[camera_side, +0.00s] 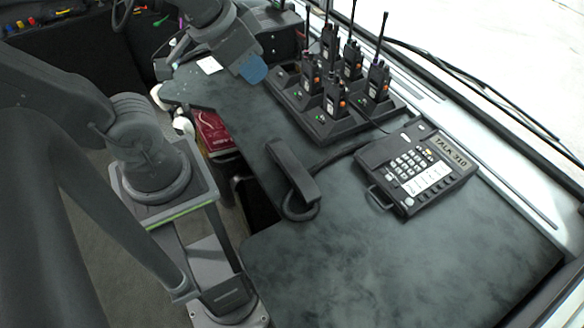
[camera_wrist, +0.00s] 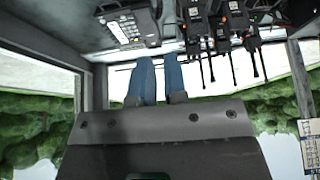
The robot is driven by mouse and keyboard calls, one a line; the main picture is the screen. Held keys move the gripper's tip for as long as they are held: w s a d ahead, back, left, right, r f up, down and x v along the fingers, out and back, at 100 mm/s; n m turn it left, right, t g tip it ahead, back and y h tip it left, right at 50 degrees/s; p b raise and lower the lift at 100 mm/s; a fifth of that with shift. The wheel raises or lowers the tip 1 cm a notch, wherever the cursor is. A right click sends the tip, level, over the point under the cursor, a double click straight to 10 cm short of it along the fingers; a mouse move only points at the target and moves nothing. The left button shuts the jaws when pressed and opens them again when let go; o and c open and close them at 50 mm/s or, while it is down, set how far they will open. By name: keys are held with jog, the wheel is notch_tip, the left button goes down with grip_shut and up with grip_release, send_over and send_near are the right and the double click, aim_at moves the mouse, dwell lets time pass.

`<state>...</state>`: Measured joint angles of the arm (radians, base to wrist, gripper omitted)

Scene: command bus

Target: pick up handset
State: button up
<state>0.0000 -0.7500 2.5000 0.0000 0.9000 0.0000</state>
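The black handset (camera_side: 292,170) lies on the dark desktop, off its cradle and left of the desk phone (camera_side: 418,168), in the side view. A dark cord runs near it toward the phone. My gripper (camera_side: 254,72) is above the far part of the desk, beyond the handset and well apart from it. Its blue fingers also show in the wrist view (camera_wrist: 160,78), with a narrow empty gap between them. The phone appears at the top left of the wrist view (camera_wrist: 127,27). I cannot make out the handset there.
A charger rack (camera_side: 337,125) holds several upright radios with tall antennas, close to the right of my gripper. The windscreen edge runs along the right. A red item (camera_side: 212,132) is below the desk's left edge. The desktop's near part (camera_side: 400,255) is clear.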

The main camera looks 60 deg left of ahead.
jog(key=o, duration=1.1)
jog(key=shift+o, duration=0.2)
jog(key=n+g+y, duration=0.1)
jog(key=n+g, duration=0.5)
jog(key=n, duration=1.2)
send_over(291, 163)
jog(key=d, duration=0.2)
notch_tip(291, 163, down, 14)
jog(key=f, duration=0.4)
jog(key=a+f, duration=0.1)
jog(key=f, duration=0.4)
jog(key=a+f, duration=0.1)
jog(key=f, duration=0.4)
